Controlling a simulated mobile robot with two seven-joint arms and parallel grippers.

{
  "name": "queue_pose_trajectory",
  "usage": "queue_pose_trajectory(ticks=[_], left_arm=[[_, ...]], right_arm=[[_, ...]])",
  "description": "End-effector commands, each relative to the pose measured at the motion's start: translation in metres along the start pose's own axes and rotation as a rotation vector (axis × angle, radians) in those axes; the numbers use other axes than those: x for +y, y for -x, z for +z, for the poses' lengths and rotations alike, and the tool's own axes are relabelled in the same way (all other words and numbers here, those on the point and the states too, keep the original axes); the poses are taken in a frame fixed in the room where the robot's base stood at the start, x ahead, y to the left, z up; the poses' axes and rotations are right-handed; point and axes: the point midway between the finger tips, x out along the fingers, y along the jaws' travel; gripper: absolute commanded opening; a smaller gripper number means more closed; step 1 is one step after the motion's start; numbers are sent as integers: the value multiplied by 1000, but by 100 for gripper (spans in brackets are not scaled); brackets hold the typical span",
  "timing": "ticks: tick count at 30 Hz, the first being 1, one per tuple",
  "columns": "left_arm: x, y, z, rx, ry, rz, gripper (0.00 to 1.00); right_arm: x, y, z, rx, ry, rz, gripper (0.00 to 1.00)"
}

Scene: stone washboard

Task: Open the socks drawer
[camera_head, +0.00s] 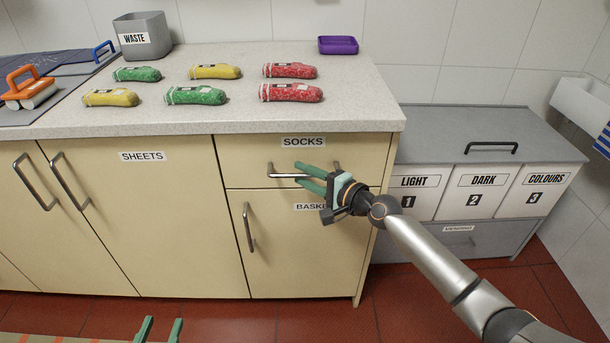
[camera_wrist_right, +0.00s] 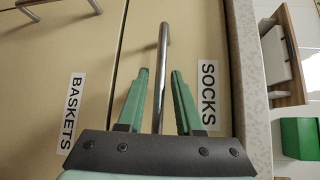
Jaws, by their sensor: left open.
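The socks drawer (camera_head: 243,155) is shut, flush under the countertop, with a SOCKS label at its top; the label (camera_wrist_right: 208,95) also shows in the right wrist view. Its metal bar handle (camera_head: 283,176) runs sideways across the front. My right gripper (camera_head: 304,174) is at the handle with its green fingers pointing at the drawer. In the right wrist view the handle (camera_wrist_right: 163,60) runs between the open fingers (camera_wrist_right: 160,72), with a gap visible on both sides. My left gripper (camera_head: 161,330) is open and empty at the bottom edge, low in front of the cabinet.
The baskets door (camera_head: 290,255) with its upright handle is below the drawer. The sheets doors (camera_head: 150,220) are to the left. Several rolled socks (camera_head: 210,95) lie on the countertop (camera_head: 250,55). A grey laundry unit (camera_head: 440,140) stands to the right. Red floor (camera_head: 400,310) lies in front.

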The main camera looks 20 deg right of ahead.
Motion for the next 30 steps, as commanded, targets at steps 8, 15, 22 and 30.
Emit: queue_pose_trajectory(ticks=[8, 15, 22, 30], left_arm=[[0, 0, 0, -1, 0, 0, 50], [0, 0, 1, -2, 0, 0, 50], [0, 0, 1, -2, 1, 0, 50], [0, 0, 1, -3, 1, 1, 50]], right_arm=[[0, 0, 0, 0, 0, 0, 2], [0, 0, 0, 0, 0, 0, 0], [0, 0, 0, 1, 0, 0, 0], [0, 0, 0, 1, 0, 1, 0]])
